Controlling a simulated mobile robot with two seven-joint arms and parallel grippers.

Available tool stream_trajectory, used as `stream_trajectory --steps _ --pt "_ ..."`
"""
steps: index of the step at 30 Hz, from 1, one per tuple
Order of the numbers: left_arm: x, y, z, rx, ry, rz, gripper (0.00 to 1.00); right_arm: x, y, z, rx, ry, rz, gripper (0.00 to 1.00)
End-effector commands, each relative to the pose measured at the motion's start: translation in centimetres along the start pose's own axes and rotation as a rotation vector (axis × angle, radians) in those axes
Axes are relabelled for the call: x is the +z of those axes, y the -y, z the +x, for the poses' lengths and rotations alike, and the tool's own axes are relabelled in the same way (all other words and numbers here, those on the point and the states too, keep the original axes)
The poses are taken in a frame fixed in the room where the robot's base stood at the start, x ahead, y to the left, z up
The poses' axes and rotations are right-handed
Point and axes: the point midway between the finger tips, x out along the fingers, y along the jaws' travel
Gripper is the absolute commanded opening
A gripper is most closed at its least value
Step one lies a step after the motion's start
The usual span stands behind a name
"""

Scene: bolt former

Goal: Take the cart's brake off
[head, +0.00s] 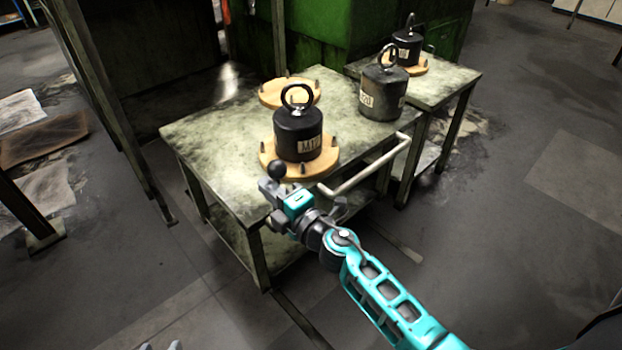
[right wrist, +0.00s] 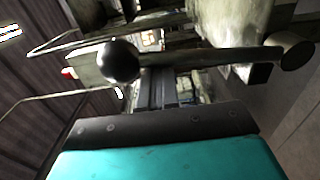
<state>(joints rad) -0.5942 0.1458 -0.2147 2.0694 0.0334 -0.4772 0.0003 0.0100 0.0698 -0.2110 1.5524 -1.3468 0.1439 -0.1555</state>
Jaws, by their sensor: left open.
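The cart (head: 195,135) is a worn metal table with a lower shelf and a pale push handle (head: 372,165) at its near right side. The brake lever's black ball knob (head: 277,171) shows at the cart's near edge. In the right wrist view the same knob (right wrist: 118,60) ends a dark bar (right wrist: 215,57) that crosses the view. My right gripper (head: 275,195) is at the lever, just below the knob; its fingers are mostly hidden, so its grip is unclear. Only the tips of my left gripper (head: 160,346) show at the bottom edge, apart and away from the cart.
On the cart stand a black ringed weight (head: 298,135) on a wooden disc (head: 325,163), an emptier wooden disc (head: 290,92) and a grey weight (head: 383,92). A second table (head: 455,80) with another weight (head: 407,48) adjoins. A green machine (head: 320,40) stands behind.

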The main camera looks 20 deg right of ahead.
Motion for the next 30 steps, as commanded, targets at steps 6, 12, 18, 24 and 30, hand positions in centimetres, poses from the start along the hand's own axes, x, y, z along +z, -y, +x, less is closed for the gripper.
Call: stream_trajectory --steps 6,12,18,24,30 --pt "0.7 0.1 0.4 0.000 0.002 0.004 0.43 3.0 0.3 0.0 0.002 0.006 -0.004 0.00" --pt "1.5 0.1 0.9 0.003 0.009 0.007 0.43 5.3 1.0 0.0 0.001 0.006 -0.003 0.00" --pt "1.8 -0.1 1.4 0.012 0.010 0.007 0.43 7.5 2.0 0.0 0.001 0.006 -0.004 0.00" --pt "2.0 -0.5 2.1 0.022 0.003 0.004 0.43 9.3 3.5 0.0 0.001 0.004 -0.002 0.00" --pt "1.9 -1.3 2.3 0.037 0.004 -0.008 0.43 10.3 4.2 0.0 0.001 0.004 -0.001 0.00"
